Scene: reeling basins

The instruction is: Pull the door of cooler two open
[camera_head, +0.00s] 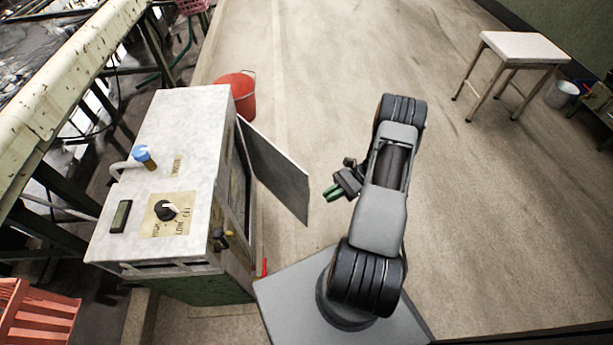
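The cooler (200,115) is a box with a pale, worn top at the left, carrying a dial, a small dark display and a blue-capped pipe. Its grey door (275,170) hangs on the right side. It stands open, swung outward at a wide angle from the far end of that side. I cannot read a number on the cooler. My gripper (333,192), with green fingertips, is just right of the door's free edge and looks apart from it. It is too small to tell whether the fingers are open. Most of the cooler's inside is hidden.
A red bucket (238,93) stands on the floor behind the door. A long basin bench (50,110) runs along the left, and an orange crate (35,318) is at the lower left. A stool (522,47) stands at the upper right. The floor between is clear.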

